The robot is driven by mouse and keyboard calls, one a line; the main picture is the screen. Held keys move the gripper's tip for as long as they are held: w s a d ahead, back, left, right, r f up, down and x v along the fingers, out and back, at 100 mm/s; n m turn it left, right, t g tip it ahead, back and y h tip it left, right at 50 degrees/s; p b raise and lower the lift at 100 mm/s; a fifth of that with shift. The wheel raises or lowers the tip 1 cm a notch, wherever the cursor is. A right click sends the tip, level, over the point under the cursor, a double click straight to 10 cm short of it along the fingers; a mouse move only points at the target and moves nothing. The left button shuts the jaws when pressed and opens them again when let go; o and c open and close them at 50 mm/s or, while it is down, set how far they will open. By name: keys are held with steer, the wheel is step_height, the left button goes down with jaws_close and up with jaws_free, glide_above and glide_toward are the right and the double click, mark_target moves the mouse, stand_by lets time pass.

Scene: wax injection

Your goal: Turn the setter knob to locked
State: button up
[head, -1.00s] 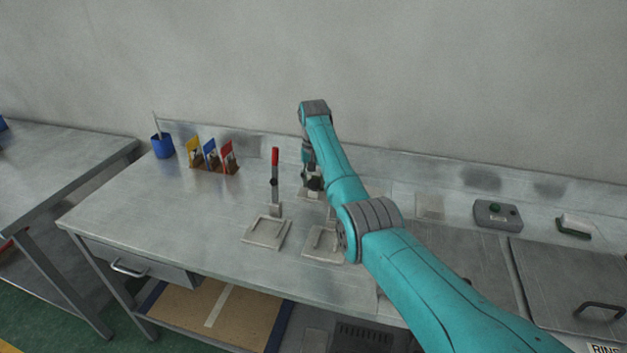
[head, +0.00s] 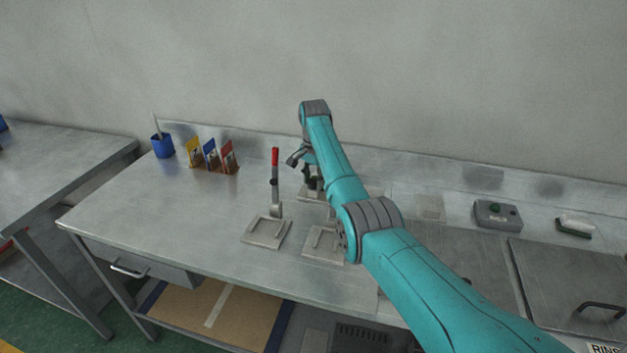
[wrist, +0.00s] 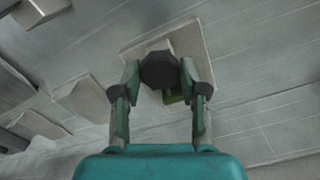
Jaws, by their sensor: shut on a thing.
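The setter knob (wrist: 159,70) is dark and many-sided in the wrist view. It stands over a pale square plate (wrist: 195,38), with a small green part showing below it. My gripper (wrist: 159,78) has a finger on each side of the knob and is shut on it. In the head view my gripper (head: 312,182) is low over the bench behind the red-handled lever, partly hidden by my arm. The knob's markings are not readable, so its setting cannot be told.
A red-handled upright lever (head: 275,175) stands close left of my gripper on a flat plate (head: 266,234). Colored cards (head: 211,155) and a blue cup (head: 162,146) are at back left. A grey button box (head: 497,214) is on the right. The bench's left part is clear.

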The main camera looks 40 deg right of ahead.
mark_target(314, 182)
stand_by(0.4)
steer(key=o, duration=1.1)
steer(key=shift+o, duration=0.2)
step_height(314, 182, up, 12)
steer(key=shift+f, duration=0.15)
